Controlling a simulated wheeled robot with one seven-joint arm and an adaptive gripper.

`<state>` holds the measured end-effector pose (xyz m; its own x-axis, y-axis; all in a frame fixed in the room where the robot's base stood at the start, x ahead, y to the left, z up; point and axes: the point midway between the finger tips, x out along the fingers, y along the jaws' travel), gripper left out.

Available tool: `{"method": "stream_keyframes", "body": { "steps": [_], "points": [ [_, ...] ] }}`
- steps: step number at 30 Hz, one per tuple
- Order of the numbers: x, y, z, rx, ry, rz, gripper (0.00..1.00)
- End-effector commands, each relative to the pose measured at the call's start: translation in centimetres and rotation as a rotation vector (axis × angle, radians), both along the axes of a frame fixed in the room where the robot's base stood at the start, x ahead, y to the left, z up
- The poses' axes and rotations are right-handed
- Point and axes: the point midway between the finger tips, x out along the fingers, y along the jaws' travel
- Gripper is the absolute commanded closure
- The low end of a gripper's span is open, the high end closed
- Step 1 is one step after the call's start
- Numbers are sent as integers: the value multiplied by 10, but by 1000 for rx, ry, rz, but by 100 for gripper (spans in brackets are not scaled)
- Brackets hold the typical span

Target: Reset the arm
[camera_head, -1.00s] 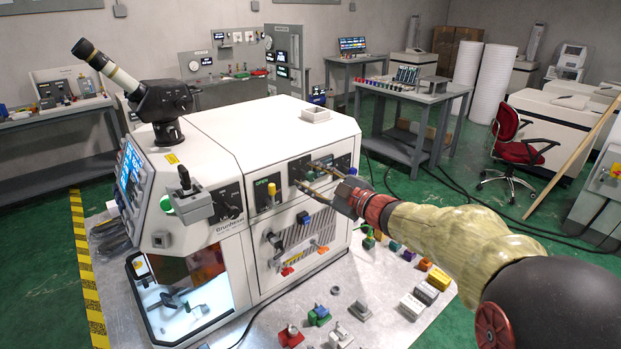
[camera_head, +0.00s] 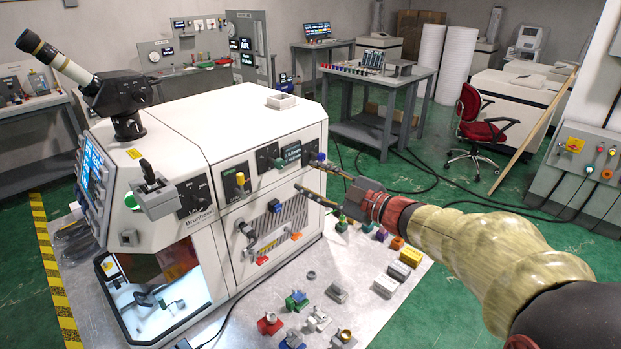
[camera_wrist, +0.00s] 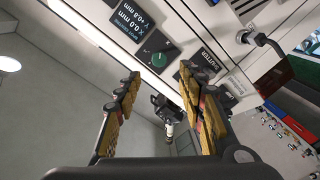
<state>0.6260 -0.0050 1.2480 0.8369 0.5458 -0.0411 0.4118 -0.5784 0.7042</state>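My gripper (camera_head: 317,181) is at the right of the white machine (camera_head: 185,115), in front of its upper control panel. Its two fingers are spread apart with nothing between them. In the wrist view my gripper (camera_wrist: 157,85) is also open and empty. Beyond the fingers are a green round knob (camera_wrist: 152,53), a small dark display (camera_wrist: 128,18) and a dark plate marked SHUTTER (camera_wrist: 205,62). The right finger overlaps the plate's edge in that view. I cannot tell whether the fingers touch the panel.
Several small coloured parts and blocks (camera_head: 298,300) lie on the metal table (camera_head: 255,335) below my arm. A grey bench (camera_head: 395,85) stands behind, with a red chair (camera_head: 478,125) to its right. Green floor shows between them. A grey control cabinet (camera_head: 585,180) is at the far right.

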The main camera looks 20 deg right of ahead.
Motion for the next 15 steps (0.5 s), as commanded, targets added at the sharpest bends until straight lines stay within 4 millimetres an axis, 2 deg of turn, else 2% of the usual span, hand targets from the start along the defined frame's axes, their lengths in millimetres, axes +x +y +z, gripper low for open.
{"method": "stream_keyframes", "body": {
  "steps": [5, 8, 11, 12, 15],
  "points": [
    [2, -3, -3, -10, 7, -14, 60],
    [11, -21, -14, -34, 42, -89, 60],
    [22, -58, -40, -42, 123, -246, 60],
    [23, -77, -53, -39, 167, -326, 60],
    [14, -125, -76, -24, 279, -531, 60]
  ]
}}
